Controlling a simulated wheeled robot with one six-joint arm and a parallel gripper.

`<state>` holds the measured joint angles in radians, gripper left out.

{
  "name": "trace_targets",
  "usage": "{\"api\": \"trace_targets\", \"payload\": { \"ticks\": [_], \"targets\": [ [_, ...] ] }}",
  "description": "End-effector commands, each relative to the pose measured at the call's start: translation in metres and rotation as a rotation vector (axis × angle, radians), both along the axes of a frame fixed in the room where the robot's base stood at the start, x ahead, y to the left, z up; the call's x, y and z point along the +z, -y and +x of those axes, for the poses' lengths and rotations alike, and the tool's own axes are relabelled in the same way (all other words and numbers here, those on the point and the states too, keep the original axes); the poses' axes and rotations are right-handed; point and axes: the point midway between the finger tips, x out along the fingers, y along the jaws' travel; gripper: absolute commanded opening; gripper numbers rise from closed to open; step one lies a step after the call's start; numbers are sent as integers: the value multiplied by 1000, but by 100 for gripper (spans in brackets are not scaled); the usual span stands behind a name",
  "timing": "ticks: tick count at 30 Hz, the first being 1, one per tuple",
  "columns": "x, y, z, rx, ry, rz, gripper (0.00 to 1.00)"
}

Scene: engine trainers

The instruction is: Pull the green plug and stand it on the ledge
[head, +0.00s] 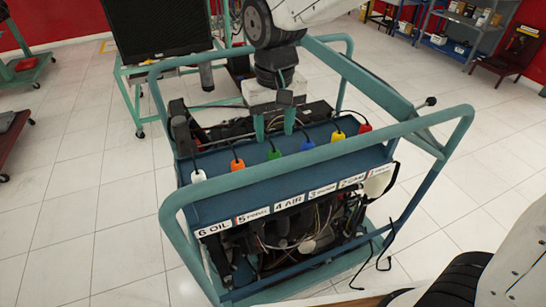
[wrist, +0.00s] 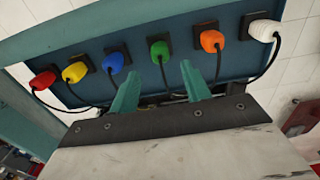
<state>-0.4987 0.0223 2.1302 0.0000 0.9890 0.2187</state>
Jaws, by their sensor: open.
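The green plug (head: 274,153) sits in its socket in the row on the blue panel, between the orange and blue plugs. It also shows in the wrist view (wrist: 159,49), with a black cable hanging from it. My gripper (head: 289,118) is above and behind the plug row in the head view. In the wrist view my gripper (wrist: 157,82) is open, with its two teal fingers apart and nothing between them but the green plug's cable in the line of sight. The green plug lies beyond the fingertips. The blue ledge (head: 260,178) below the plugs looks bare.
White (head: 198,176), orange (head: 237,165), blue (head: 307,145), yellow (head: 338,136) and red (head: 365,128) plugs share the row, with loose black cables. A teal tube frame (head: 330,150) surrounds the engine trainer and crosses in front of the panel.

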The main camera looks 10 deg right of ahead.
Motion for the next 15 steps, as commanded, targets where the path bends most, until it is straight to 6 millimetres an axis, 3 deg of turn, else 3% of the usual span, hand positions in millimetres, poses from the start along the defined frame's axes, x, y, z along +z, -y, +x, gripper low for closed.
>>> {"api": "trace_targets", "payload": {
  "ticks": [15],
  "targets": [
    [-68,0,0,0,-3,-2,47]
  ]
}}
